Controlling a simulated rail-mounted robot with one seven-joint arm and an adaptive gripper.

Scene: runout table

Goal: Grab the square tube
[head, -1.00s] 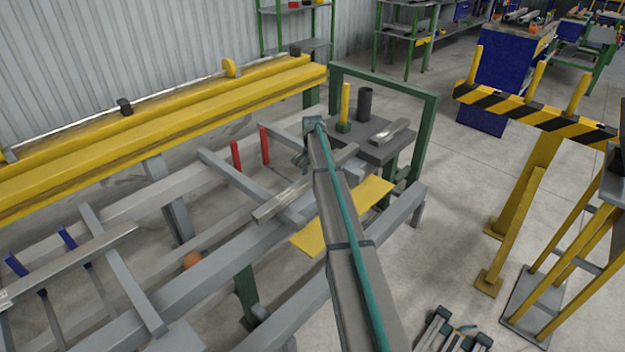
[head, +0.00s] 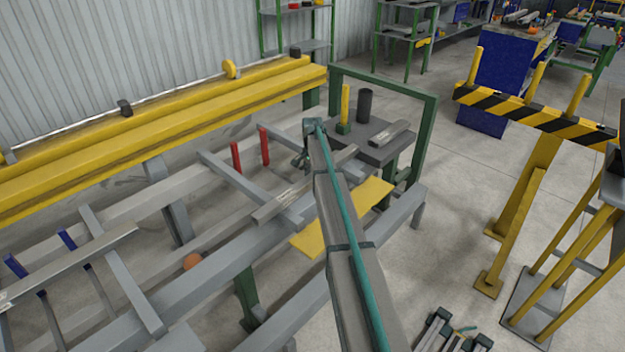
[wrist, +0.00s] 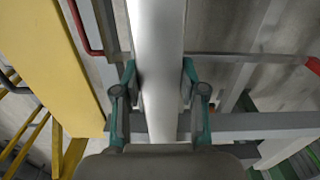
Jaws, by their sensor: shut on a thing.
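The square tube (head: 286,199) is a long grey bar lying slantwise over the rails of the runout table (head: 225,252) in the head view. My arm crosses in front of part of it. In the wrist view the tube (wrist: 157,50) runs up the middle, between the two green-jointed fingers of my gripper (wrist: 158,90). A finger stands against each side of it, and the gripper is shut on it. In the head view my gripper (head: 302,160) is small and partly hidden behind the arm's end.
A yellow plate (head: 310,238) lies right of the tube. Two red posts (head: 265,147) stand behind it. A stand (head: 372,150) with a dark cylinder (head: 364,104) and a short grey block (head: 390,133) is beyond. Another grey bar (head: 75,260) and an orange ball (head: 192,261) are left.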

